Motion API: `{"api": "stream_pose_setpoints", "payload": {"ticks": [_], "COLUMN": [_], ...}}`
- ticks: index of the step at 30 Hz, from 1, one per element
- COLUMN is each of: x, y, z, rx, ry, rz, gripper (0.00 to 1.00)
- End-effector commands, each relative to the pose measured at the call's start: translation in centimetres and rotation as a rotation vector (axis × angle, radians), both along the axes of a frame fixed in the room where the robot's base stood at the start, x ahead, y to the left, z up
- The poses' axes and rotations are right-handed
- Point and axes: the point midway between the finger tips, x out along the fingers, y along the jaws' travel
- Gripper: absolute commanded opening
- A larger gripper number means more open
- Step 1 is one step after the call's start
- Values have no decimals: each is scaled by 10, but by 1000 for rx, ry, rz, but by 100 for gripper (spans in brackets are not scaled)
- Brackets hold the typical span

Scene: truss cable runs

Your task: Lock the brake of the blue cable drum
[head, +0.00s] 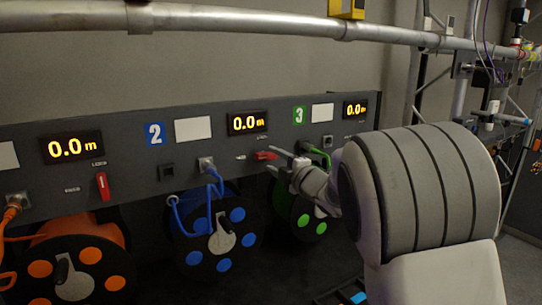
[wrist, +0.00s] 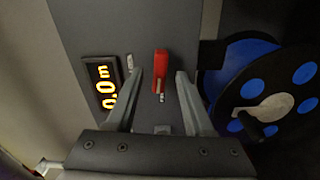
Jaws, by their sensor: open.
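The blue cable drum (head: 218,236) hangs below panel section 2 and also shows at the right of the wrist view (wrist: 238,68). Its red brake lever (head: 264,156) lies about horizontal on the panel, towards a small label on its left; another small label is above it. In the wrist view the red lever (wrist: 161,66) lies between my fingers, with a visible gap on each side. My gripper (head: 272,160) is open at the lever, coming from the right. The wrist view shows both fingers (wrist: 160,84) apart and holding nothing. Depth to the lever is hard to judge.
The orange drum's red lever (head: 101,186) stands upright at left, above the orange drum (head: 80,262). The green drum (head: 300,212) is just below my gripper. A blue cable (head: 216,180) plugs in left of the lever. A metal pipe (head: 220,22) runs above the panel.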

Motion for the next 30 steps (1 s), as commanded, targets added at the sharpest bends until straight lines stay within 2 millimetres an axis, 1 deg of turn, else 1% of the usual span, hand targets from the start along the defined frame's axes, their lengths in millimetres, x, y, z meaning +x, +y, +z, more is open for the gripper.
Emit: {"api": "stream_pose_setpoints", "payload": {"ticks": [3,6,10,17,18,20,21,26,27,30], "x": [12,17,21,21,21,21,21,21,21,21], "y": [7,11,13,13,13,13,13,13,13,13], "z": [1,1,0,0,0,0,0,0,0,0], "rx": [-1,1,1,1,1,1,1,1,1,1], "ry": [1,1,1,1,1,1,1,1,1,1], "rz": [-1,-2,-2,-2,-2,-2,-2,-1,-1,-1], "gripper": [52,52,52,52,49,38,31,2,0,0]}}
